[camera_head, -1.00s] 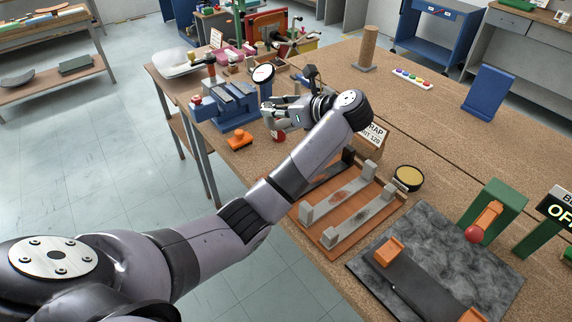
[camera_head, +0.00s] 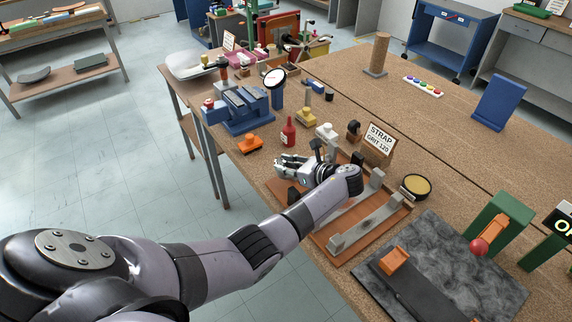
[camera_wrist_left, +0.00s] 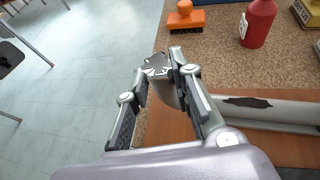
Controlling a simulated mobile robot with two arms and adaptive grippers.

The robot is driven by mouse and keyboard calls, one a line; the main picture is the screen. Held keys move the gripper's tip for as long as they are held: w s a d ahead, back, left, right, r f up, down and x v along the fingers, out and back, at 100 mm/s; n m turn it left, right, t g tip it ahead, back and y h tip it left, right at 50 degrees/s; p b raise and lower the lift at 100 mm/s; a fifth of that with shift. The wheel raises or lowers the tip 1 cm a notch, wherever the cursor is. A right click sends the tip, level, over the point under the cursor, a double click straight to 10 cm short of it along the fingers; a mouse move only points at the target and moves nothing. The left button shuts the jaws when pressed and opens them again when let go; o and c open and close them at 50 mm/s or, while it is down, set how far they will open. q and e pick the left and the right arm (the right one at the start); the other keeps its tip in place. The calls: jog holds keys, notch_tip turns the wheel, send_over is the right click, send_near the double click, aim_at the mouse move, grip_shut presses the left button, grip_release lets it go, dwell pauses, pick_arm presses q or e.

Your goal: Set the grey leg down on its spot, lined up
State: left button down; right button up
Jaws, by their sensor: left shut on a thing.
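My left gripper (camera_head: 284,165) is over the far left end of the orange board (camera_head: 328,252). In the left wrist view its fingers (camera_wrist_left: 165,92) are closed around a grey piece, the grey leg (camera_wrist_left: 158,68), whose flared end shows between the fingertips. The fingers hide most of it. I cannot tell whether it touches the board. A grey bar with a dark patch (camera_wrist_left: 262,108) lies on the board to the right of the fingers. In the head view grey bars with raised end blocks (camera_head: 365,222) lie on the board, partly behind my forearm. My right gripper is not in view.
A red bottle (camera_head: 288,132) and an orange-handled tool (camera_head: 250,143) stand just beyond the gripper. A blue vise (camera_head: 243,110) is farther left. The strap sign (camera_head: 380,142) and a yellow-topped tin (camera_head: 416,186) stand right of the board. The table edge is close on the left.

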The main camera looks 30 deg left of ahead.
pick_arm(q)
jog(key=shift+f, duration=0.1)
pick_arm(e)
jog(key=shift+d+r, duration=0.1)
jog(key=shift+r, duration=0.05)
pick_arm(q)
jog(key=c, duration=1.9)
grip_release()
jog(key=shift+f, duration=0.1)
jog(key=o, duration=0.5)
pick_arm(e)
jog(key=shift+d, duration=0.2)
